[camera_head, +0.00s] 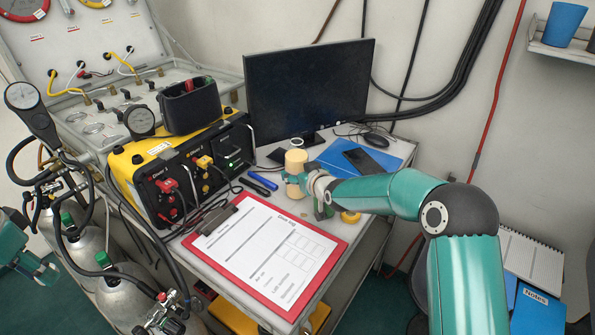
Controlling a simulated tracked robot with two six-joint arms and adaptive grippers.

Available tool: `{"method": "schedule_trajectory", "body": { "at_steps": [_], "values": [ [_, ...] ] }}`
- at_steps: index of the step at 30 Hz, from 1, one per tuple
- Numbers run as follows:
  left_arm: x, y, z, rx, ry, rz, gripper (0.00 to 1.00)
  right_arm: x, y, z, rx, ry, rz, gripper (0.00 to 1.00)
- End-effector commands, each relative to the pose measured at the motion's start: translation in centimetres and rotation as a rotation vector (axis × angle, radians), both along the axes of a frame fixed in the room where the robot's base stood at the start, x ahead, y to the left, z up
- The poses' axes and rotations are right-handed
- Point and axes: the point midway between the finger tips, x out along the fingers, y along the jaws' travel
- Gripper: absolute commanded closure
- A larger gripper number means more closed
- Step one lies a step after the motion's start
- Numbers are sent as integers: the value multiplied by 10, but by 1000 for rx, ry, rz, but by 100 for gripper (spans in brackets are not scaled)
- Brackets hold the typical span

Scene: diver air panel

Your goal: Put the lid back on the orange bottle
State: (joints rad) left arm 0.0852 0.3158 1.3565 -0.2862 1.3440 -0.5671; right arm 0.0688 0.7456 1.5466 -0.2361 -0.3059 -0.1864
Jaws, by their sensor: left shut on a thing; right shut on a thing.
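A pale orange-tan bottle (296,160) stands upright at the back of the cart, in front of the monitor. A white ring shows at its top (297,142); I cannot tell if this is its bare neck or a lid. My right gripper (297,182) is shut on the bottle's lower part, and its wrist hides some of it. A small round yellow thing (350,217) lies near the cart's right edge; I cannot tell whether it is the lid. My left gripper (44,274) shows only partly at the far left, well away from the bottle. What it holds is hidden.
A red clipboard (335,238) fills the cart's front. Blue and black markers (262,181) lie behind it. A yellow-black diver panel (185,170) stands left, the monitor (306,92) behind. A phone (362,160) lies on a blue folder. Gas cylinders (125,290) and hoses crowd the lower left.

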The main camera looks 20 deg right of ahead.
Motion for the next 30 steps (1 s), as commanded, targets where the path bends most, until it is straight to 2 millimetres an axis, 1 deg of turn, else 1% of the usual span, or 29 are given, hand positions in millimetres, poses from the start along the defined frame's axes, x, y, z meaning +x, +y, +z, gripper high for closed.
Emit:
{"method": "schedule_trajectory", "body": {
  "at_steps": [11, 17, 23, 30],
  "values": [
    [0, 0, 0, 0, 0, 0, 74, 1, 0, 4, 0, -5, -1, 100],
    [0, 0, -1, 0, 0, 0, 74, 1, 0, 10, 0, -7, -1, 100],
    [0, 0, -3, 0, 0, 0, 74, 1, 0, 20, 0, -7, -1, 100],
    [0, 0, -6, 0, 0, 0, 74, 1, 0, 38, 0, -8, -1, 100]
  ]
}}
